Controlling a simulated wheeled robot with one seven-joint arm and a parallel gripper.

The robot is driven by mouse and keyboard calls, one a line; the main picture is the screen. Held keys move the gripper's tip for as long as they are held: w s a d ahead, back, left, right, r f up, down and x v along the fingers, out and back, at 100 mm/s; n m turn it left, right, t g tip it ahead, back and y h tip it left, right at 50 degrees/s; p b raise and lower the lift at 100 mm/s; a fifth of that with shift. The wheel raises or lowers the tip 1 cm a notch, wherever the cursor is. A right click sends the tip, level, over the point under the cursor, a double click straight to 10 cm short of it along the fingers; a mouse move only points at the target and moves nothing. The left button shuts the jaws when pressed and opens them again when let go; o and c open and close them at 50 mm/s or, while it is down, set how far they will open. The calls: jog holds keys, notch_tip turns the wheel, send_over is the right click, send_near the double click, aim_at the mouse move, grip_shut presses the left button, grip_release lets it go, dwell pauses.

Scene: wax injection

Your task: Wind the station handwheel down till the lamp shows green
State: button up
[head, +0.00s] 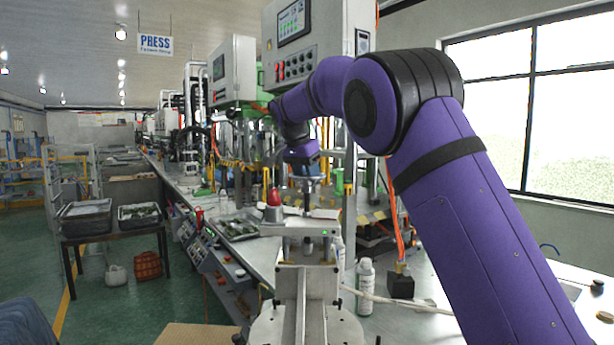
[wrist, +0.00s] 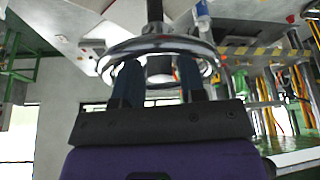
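The handwheel (wrist: 160,45) is a chrome ring with a dark shaft, close in front of my gripper in the wrist view. I see no clear contact. In the head view my gripper (head: 307,186) points down over the pale station (head: 300,228); the wheel is hard to make out there. A red dome (head: 274,197), seemingly a lamp, stands on the station. A tiny green light (head: 325,233) shows on its front.
A white bottle (head: 365,287) and a black block (head: 401,284) stand right of the station. A control box (head: 312,45) hangs above. A long bench with a tray of parts (head: 238,229) runs behind. Trays on a table (head: 140,216) and open floor lie left.

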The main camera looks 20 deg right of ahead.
jog(key=v, duration=1)
jog(key=shift+s+a+r, duration=0.1)
jog(key=shift+r, duration=0.05)
jog(key=s+d+n+y, duration=0.1)
jog(key=s+d+n, duration=0.1)
jog(key=s+d, duration=0.35)
jog(key=s+d+f+n+t+y, duration=0.1)
jog(key=s+d, duration=0.1)
jog(key=s, duration=0.7)
jog(key=s+d+n+y, duration=0.1)
jog(key=s+d+n, duration=0.1)
jog(key=s+d, duration=0.35)
jog(key=s+a+f+n, duration=0.1)
jog(key=s+f+n, duration=0.1)
jog(key=s+f, duration=0.3)
jog(key=s+f+n+t, duration=0.1)
jog(key=s+f, duration=0.5)
jog(key=s, duration=0.6)
jog(key=s+a+f+n+t, duration=0.1)
jog(key=s+f+n, duration=0.2)
jog(key=s+f, duration=0.3)
jog(key=s, duration=0.3)
jog(key=shift+a+y, duration=0.3)
jog(key=shift+a, duration=0.05)
